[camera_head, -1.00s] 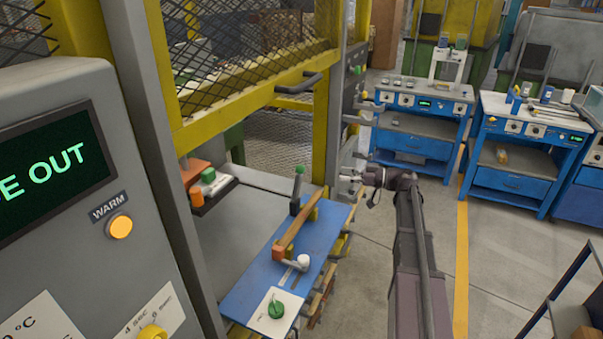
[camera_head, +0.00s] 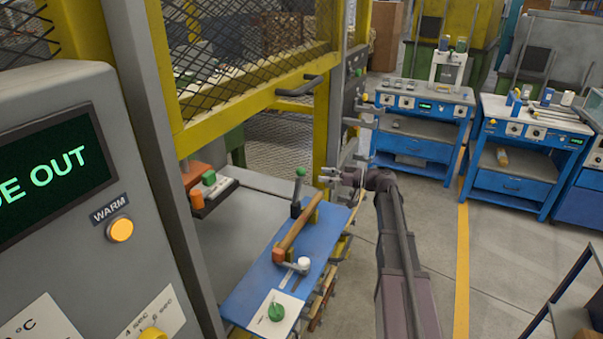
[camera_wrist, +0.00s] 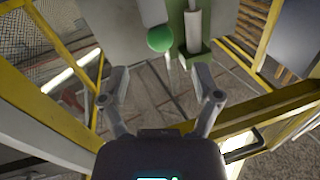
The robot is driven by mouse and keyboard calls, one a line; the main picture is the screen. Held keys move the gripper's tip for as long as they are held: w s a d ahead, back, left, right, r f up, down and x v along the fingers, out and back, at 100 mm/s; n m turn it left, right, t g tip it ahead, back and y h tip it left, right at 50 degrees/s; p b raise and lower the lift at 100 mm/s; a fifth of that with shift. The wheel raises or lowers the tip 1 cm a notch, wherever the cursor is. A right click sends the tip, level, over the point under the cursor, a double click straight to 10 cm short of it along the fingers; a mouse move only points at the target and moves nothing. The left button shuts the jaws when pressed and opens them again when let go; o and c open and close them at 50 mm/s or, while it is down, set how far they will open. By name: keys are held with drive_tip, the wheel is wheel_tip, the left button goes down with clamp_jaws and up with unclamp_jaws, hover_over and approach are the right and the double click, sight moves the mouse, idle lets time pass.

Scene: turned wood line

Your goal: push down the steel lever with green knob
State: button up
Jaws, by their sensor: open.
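The steel lever (camera_head: 296,194) with its round green knob (camera_head: 300,172) stands upright at the far end of the blue panel in the head view. My gripper (camera_head: 328,177) is open and empty, just right of the lever and apart from it. In the wrist view, the green knob (camera_wrist: 160,39) lies beyond my open fingertips (camera_wrist: 160,76), near the middle top. Part of the lever's grey shaft (camera_wrist: 153,12) shows above it.
A yellow mesh guard frame (camera_head: 255,95) stands behind. Open floor (camera_head: 500,260) lies right.

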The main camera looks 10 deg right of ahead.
sight(301, 172)
drive_tip(key=x, duration=0.7)
drive_tip(key=shift+w+a, duration=0.1)
drive_tip(key=shift+a, duration=0.15)
clamp_jaws()
